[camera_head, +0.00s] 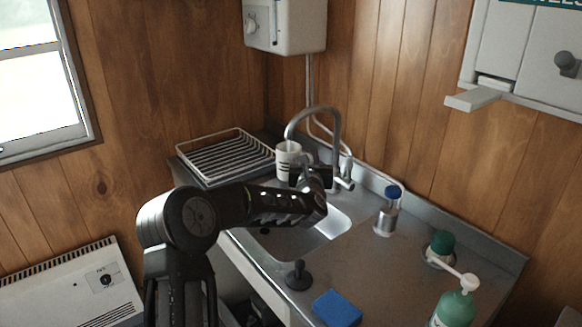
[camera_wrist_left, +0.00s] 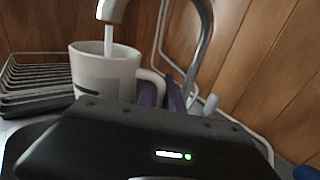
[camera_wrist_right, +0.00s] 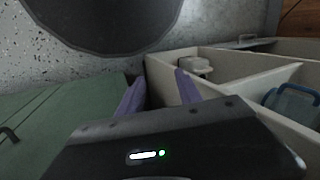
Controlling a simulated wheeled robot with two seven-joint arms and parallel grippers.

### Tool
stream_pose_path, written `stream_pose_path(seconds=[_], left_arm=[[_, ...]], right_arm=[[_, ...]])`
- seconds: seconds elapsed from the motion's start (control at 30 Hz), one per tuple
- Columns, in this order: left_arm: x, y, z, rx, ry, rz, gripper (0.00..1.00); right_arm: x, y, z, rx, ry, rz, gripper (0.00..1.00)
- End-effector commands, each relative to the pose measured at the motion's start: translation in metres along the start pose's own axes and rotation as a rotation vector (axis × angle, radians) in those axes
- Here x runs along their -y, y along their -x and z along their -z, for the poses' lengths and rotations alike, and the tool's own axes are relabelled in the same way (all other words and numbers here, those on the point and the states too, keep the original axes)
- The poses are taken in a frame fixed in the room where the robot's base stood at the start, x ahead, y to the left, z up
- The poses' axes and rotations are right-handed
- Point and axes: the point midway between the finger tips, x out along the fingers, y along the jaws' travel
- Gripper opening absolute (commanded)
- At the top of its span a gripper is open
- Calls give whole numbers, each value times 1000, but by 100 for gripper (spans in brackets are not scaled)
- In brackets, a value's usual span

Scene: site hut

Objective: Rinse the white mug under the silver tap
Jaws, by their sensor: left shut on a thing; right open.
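The white mug (camera_head: 284,162) with dark markings is upright beneath the spout of the silver tap (camera_head: 336,128), over the far left part of the sink (camera_head: 321,242). My left gripper (camera_head: 303,173) is shut on the mug's handle; its purple fingers show at the handle in the left wrist view (camera_wrist_left: 163,97). In that view a pale stream of water (camera_wrist_left: 108,40) runs from the spout into the mug (camera_wrist_left: 95,75). The mug's inside is hidden. My right gripper (camera_wrist_right: 160,92) is open and empty, seen only in the right wrist view.
A wire dish rack (camera_head: 226,157) stands left of the mug. A blue-capped container (camera_head: 386,218), green-lidded jar (camera_head: 440,248), pump bottle (camera_head: 454,307), blue sponge (camera_head: 337,308) and black plunger-like item (camera_head: 298,277) stand on the counter. Open compartments (camera_wrist_right: 225,68) lie near my right gripper.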

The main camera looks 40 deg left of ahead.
Motion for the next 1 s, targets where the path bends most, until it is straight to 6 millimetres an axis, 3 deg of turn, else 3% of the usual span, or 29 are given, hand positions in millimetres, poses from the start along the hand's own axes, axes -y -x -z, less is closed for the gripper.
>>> stream_pose_path(seconds=[0.57,1.0], left_arm=[[-2,3,-2,4,-1,-1,0],[-14,34,0,5,-1,-1,0]], right_arm=[[-1,-3,0,0,0,0,42],[-11,-28,0,0,0,0,42]])
